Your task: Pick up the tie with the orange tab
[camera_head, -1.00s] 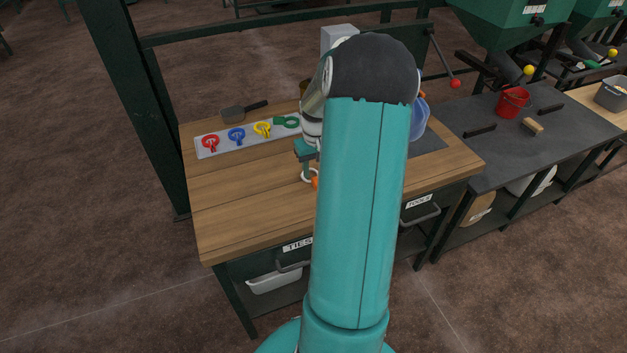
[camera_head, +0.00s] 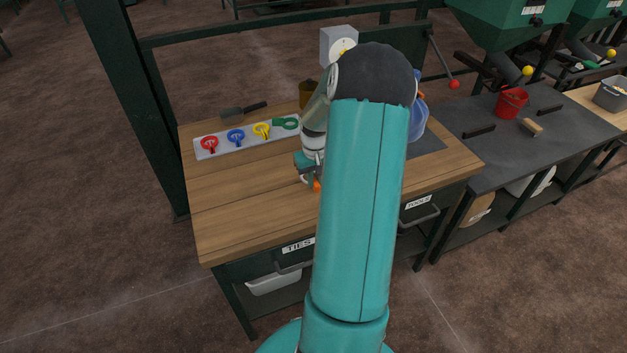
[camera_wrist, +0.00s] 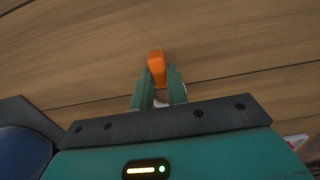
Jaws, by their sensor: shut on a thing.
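The tie with the orange tab shows in the wrist view, its orange tab (camera_wrist: 156,66) pointing out past my fingertips. A bit of its white loop (camera_wrist: 160,102) shows between my fingers. In the head view the orange tab (camera_head: 317,186) peeks out beside my arm over the wooden bench, with part of the white loop to its left. My gripper (camera_wrist: 158,88) is shut on the tie. Whether the tie is clear of the wood I cannot tell. My arm hides most of the gripper in the head view.
A pale tray (camera_head: 218,150) with red, blue, yellow and green ties lies at the bench's back left. A scoop (camera_head: 232,112) lies behind it. The bench's front left (camera_head: 245,215) is clear.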

